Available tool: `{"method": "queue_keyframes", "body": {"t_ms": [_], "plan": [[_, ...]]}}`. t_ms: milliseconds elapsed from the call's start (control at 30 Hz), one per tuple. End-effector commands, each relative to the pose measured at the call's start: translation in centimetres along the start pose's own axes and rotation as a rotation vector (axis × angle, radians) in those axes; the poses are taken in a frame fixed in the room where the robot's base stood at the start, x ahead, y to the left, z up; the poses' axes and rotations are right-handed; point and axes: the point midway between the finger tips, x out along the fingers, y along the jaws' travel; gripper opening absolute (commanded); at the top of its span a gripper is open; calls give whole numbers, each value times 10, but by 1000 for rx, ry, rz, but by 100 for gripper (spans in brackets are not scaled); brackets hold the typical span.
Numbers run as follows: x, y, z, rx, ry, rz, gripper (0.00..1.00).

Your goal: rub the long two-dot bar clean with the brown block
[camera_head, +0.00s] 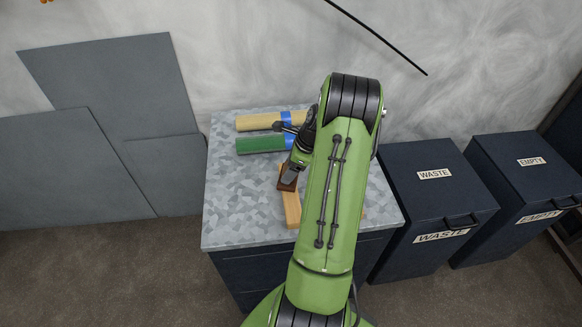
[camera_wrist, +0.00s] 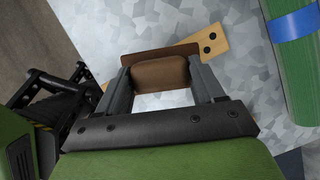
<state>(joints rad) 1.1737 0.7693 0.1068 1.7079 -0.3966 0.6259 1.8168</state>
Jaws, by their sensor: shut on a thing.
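The brown block (camera_wrist: 160,74) is between the two fingers of my gripper (camera_wrist: 160,88) in the wrist view, and the gripper is shut on it. I cannot tell whether the block touches the bar. My arm hides part of the table.
A yellow roll (camera_head: 258,122) and a green roll (camera_head: 262,145), each with a blue band, lie at the back of the grey patterned table (camera_head: 232,205). A tan sliver (camera_head: 364,212) shows right of my arm. Dark WASTE (camera_head: 432,200) and EMPTY (camera_head: 530,185) bins stand to the right.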

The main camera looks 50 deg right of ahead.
Motion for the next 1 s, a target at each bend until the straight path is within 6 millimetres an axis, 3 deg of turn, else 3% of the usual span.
{"method": "queue_keyframes", "body": {"t_ms": [233,467,800,1000], "plan": [[-25,3,11,-10,0,5,29],[-34,5,15,-15,0,7,29],[-30,6,18,-39,1,17,29],[2,28,55,-346,13,142,29]]}}
